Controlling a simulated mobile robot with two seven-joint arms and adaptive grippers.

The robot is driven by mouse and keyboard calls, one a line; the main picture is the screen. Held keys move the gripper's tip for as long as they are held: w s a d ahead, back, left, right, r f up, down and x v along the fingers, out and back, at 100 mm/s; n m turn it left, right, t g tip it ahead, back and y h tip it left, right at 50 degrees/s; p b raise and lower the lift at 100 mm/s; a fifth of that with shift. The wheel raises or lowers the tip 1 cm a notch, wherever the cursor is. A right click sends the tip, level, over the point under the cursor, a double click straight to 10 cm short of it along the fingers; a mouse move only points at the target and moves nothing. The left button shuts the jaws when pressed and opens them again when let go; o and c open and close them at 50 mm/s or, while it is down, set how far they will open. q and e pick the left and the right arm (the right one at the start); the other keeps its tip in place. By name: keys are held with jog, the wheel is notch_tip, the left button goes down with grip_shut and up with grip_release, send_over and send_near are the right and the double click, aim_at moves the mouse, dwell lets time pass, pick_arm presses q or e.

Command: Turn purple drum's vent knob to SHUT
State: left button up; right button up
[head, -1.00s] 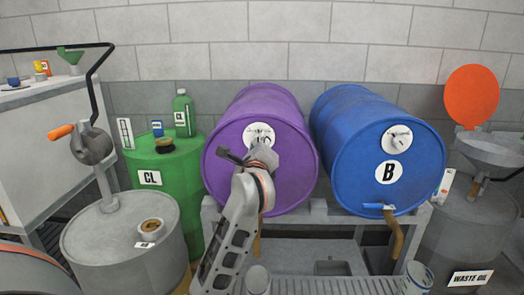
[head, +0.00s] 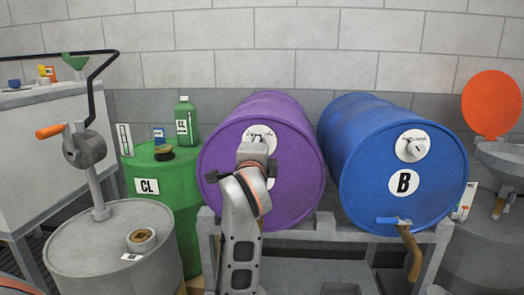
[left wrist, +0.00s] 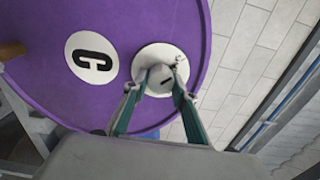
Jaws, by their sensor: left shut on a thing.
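The purple drum (head: 298,150) lies on its side on a rack, its round end facing me. The white vent dial (head: 264,131) is near the top of that end, and my left gripper (head: 253,152) hides most of it. In the left wrist view, the purple drum (left wrist: 178,20) shows a grey vent knob (left wrist: 161,75) on its white dial (left wrist: 172,54). My left gripper (left wrist: 156,88) is shut on the knob, one finger on each side. The dial's lettering is too small to read, so I cannot tell the knob's setting. My right gripper is out of view.
A blue drum (head: 358,150) marked B lies close to the right on the same rack (head: 325,232). A green drum (head: 182,190) marked CL and a grey drum (head: 115,250) with a crank pump (head: 88,148) stand at left. An orange disc (head: 490,104) is far right.

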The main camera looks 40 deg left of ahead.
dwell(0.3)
pick_arm(q)
jog(key=o, duration=1.1)
jog(key=v, duration=0.7)
jog(key=shift+s+d, duration=0.15)
jog(key=shift+s, duration=0.1)
